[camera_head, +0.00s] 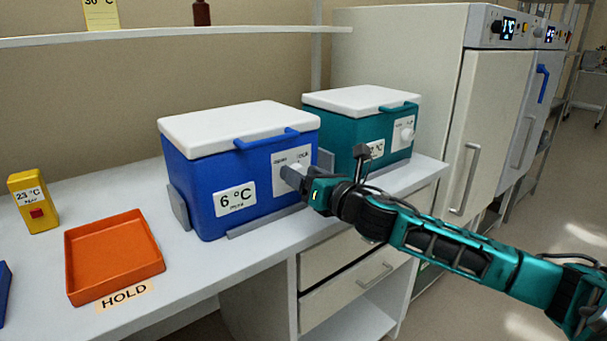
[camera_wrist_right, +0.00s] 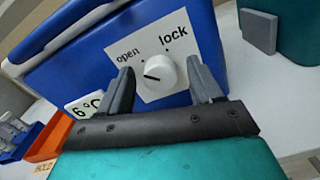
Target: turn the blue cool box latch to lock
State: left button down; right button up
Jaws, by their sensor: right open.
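The blue cool box (camera_head: 220,175) with a white lid stands on the bench, its 6 °C label on the front. Its latch is a white round knob (camera_wrist_right: 160,72) on a white plate marked open and lock. The knob's dark mark points left, on the open side rather than towards lock. My right gripper (camera_head: 292,174) is at the plate in the head view and partly covers the knob. In the wrist view its two fingers (camera_wrist_right: 165,85) are open, one on each side of the knob, with gaps; contact cannot be told. My left gripper is not in view.
A teal cool box (camera_head: 345,128) with its own white knob stands to the right. An orange tray (camera_head: 112,262) by a HOLD label and a yellow device (camera_head: 33,202) are at left. A shelf (camera_head: 170,36) runs above. Grey brackets hold the blue box.

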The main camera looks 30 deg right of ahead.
jog(key=shift+w, duration=0.2)
jog(key=c, duration=1)
jog(key=shift+c, duration=0.3)
